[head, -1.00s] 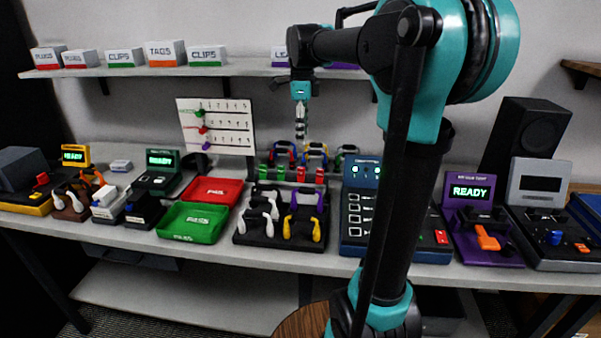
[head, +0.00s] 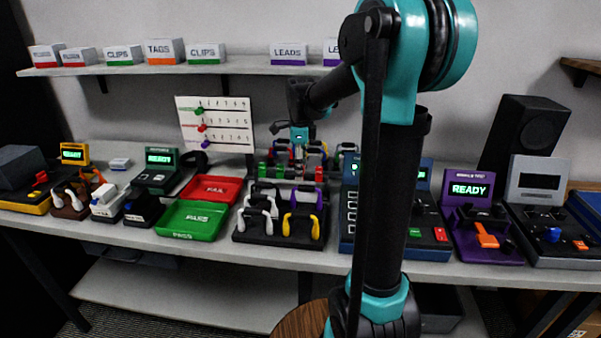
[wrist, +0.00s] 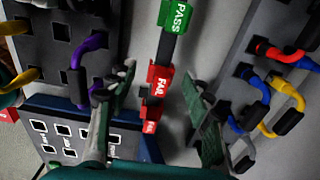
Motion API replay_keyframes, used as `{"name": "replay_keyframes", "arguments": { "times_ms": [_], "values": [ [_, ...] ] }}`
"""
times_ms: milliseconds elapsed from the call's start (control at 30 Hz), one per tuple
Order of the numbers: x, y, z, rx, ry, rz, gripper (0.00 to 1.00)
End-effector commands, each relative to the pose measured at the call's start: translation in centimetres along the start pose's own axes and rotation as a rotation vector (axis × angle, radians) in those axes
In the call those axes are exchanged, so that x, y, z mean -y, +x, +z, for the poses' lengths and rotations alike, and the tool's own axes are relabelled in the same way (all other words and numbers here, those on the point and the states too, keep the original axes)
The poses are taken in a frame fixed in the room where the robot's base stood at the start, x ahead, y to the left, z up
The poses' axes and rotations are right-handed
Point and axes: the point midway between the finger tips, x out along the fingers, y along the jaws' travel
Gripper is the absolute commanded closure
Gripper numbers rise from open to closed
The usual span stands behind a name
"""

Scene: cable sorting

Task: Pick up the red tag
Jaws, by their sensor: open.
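Two red FAIL tags stand in a dark strip behind the cable rack. In the wrist view one red tag (wrist: 160,79) shows between my fingers and a second red tag (wrist: 151,120) is just below it. In the head view a red tag (head: 319,173) shows at the strip's right end; the other is partly hidden by my gripper. My gripper (wrist: 160,86) is open, one finger on each side of the tag row, with nothing held. In the head view my gripper (head: 299,155) points down at the strip. Contact with a tag cannot be told.
A green PASS tag (wrist: 177,15) is in the same strip. A cable rack (head: 278,238) stands in front, and another rack with coloured leads (wrist: 270,70) behind. A blue tester (wrist: 75,145) is close by. Red (head: 228,181) and green trays (head: 188,232) lie to the left.

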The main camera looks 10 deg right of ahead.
Motion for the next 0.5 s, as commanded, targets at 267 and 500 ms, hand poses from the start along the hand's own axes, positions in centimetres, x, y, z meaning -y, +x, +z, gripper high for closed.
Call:
{"name": "replay_keyframes", "arguments": {
  "times_ms": [267,500],
  "values": [
    [0.02,0.62,0.00,0.000,0.000,0.000,0.49],
    [0.01,0.60,0.00,0.000,0.000,0.000,0.74]
  ]
}}
